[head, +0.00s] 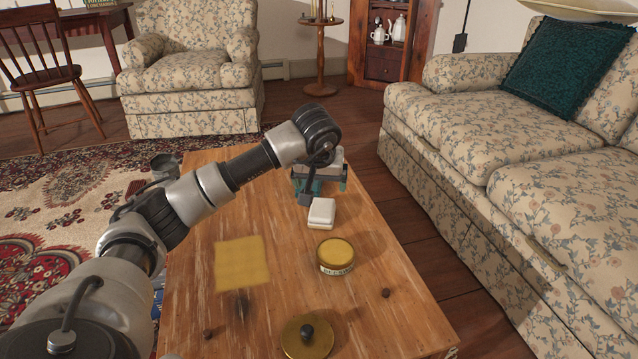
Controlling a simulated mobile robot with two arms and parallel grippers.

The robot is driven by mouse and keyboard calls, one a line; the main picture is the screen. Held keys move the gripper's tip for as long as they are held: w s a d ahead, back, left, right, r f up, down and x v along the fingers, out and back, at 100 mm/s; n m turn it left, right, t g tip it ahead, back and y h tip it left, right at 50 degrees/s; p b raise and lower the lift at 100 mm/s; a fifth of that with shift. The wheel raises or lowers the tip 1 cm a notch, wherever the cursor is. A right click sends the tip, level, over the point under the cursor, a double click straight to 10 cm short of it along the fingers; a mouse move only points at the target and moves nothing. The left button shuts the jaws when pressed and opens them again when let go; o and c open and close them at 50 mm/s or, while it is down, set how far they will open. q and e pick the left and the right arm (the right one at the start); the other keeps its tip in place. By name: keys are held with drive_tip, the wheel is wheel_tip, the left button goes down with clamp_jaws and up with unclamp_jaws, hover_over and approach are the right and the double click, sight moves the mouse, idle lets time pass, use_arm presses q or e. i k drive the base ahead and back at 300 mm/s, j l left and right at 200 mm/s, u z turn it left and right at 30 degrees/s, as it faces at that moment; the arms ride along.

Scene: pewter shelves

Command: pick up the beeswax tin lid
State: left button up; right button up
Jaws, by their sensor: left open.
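The beeswax tin lid (293,340) is a round brass-coloured disc with a dark knob. It lies flat on the wooden table near the bottom edge of the head view. The beeswax tin (336,262) stands open behind it, yellow inside, with lettering on its side. My left gripper (320,184) is over the far part of the table, well away from the lid and beyond the tin. Its teal fingers are apart, and I see nothing held between them, though the wrist partly hides them. My right gripper is not in view.
A white block-like item (321,212) sits just in front of my left gripper. A yellow cloth (242,263) lies flat left of the tin. A floral sofa (480,150) runs along the table's right side. The table (385,325) is clear right of the lid.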

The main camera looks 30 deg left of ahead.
sight(307, 336)
drive_tip(key=u, duration=1.1)
